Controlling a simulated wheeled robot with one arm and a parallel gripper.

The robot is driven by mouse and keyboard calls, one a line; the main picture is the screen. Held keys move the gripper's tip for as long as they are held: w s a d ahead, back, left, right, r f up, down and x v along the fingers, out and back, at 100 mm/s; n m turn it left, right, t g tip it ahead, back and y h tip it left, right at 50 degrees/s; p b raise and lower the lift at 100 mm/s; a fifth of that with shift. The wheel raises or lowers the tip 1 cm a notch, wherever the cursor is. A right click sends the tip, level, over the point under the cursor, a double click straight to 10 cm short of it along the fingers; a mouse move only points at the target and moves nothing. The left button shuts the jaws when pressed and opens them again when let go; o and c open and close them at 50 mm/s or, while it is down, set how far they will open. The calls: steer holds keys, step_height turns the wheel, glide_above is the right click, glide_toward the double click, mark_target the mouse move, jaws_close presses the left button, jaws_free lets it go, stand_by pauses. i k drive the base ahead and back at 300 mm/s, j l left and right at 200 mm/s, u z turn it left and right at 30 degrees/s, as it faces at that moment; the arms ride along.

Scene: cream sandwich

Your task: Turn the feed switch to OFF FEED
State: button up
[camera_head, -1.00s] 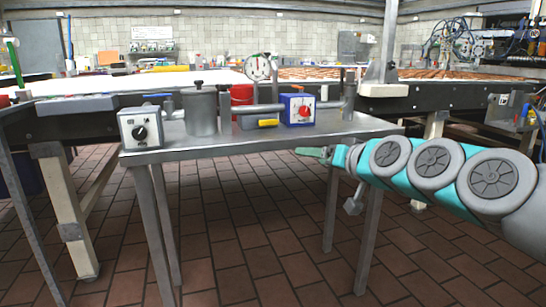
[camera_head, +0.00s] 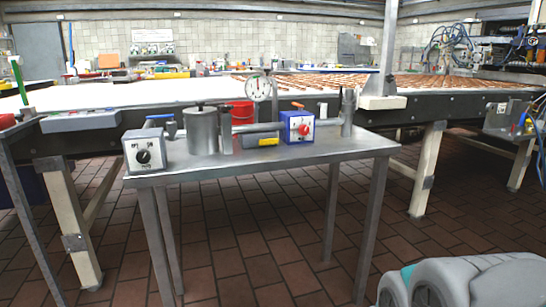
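Two boxes with rotary knobs stand on a small steel table (camera_head: 215,165). At its left end is a grey box (camera_head: 145,151) with a black knob (camera_head: 144,157) on a pale dial. My gripper is out of view; only my arm links show at the lower right, apart from both boxes.
Between the boxes stand a steel pot (camera_head: 202,130), a red bucket (camera_head: 242,112), a round gauge (camera_head: 258,88) on a pipe and a yellow-marked block (camera_head: 266,141). A long conveyor (camera_head: 130,103) runs behind the table. The tiled floor (camera_head: 240,240) in front is clear.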

mark_target(142, 156)
steer(key=u, duration=0.35)
steer(key=j+u, duration=0.15)
steer(key=u, duration=0.25)
steer(key=j+u, duration=0.1)
steer(key=u, duration=0.25)
